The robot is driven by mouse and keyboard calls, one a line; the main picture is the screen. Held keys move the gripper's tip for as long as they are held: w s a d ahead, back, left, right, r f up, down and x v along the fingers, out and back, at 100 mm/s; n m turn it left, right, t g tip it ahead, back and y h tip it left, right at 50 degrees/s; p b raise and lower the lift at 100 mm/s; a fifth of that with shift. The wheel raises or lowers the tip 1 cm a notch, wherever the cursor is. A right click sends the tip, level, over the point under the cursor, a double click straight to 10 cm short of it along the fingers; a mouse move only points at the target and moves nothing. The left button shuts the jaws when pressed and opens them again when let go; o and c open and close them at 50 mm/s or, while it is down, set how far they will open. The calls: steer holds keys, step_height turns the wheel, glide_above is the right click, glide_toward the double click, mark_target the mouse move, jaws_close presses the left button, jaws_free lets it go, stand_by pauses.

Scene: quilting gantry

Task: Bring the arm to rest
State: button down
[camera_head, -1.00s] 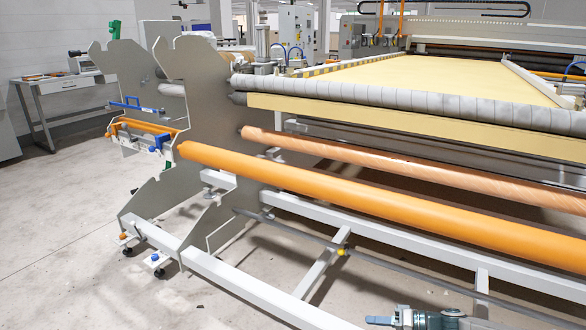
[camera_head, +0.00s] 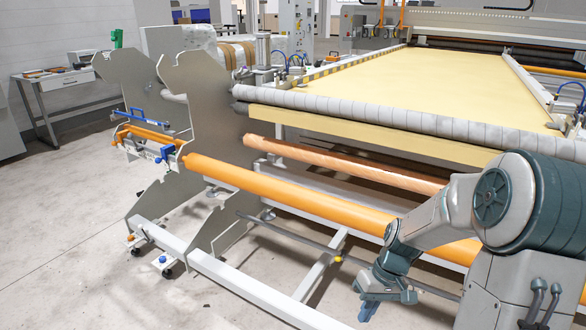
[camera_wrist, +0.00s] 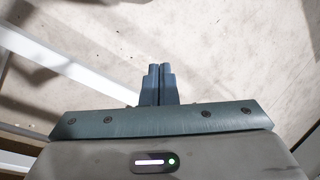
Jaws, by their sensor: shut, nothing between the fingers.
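My gripper (camera_head: 368,309) hangs at the end of my bent arm at the lower right of the head view, in front of the quilting gantry. Its fingers point down toward the floor. In the wrist view its two blue-grey fingers (camera_wrist: 159,71) lie side by side, closed with nothing between them. Pale concrete floor shows beyond the fingertips. The gripper looks apart from the gantry's white base frame.
An orange roller (camera_head: 290,192) and a copper-coloured roller (camera_head: 340,164) run behind my arm. A white base rail (camera_head: 235,287) lies low to the left of my gripper. A desk (camera_head: 70,80) stands far left. The floor (camera_head: 60,230) at left is clear.

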steer(key=s+r+m+t+h+p, duration=0.1)
steer(key=s+r+p, duration=0.2)
steer(key=r, duration=0.6)
steer(key=s+a+r+m+t+h+p, duration=0.1)
steer(key=s+r+p, duration=0.3)
steer(key=r, duration=0.5)
steer(key=s+a+r+t+h+p, duration=0.1)
steer(key=s+r+p, duration=0.3)
steer(key=r, duration=0.5)
steer(key=shift+s+m+t, duration=0.4)
steer(key=shift+s+t, duration=0.5)
steer(key=shift+s, duration=0.2)
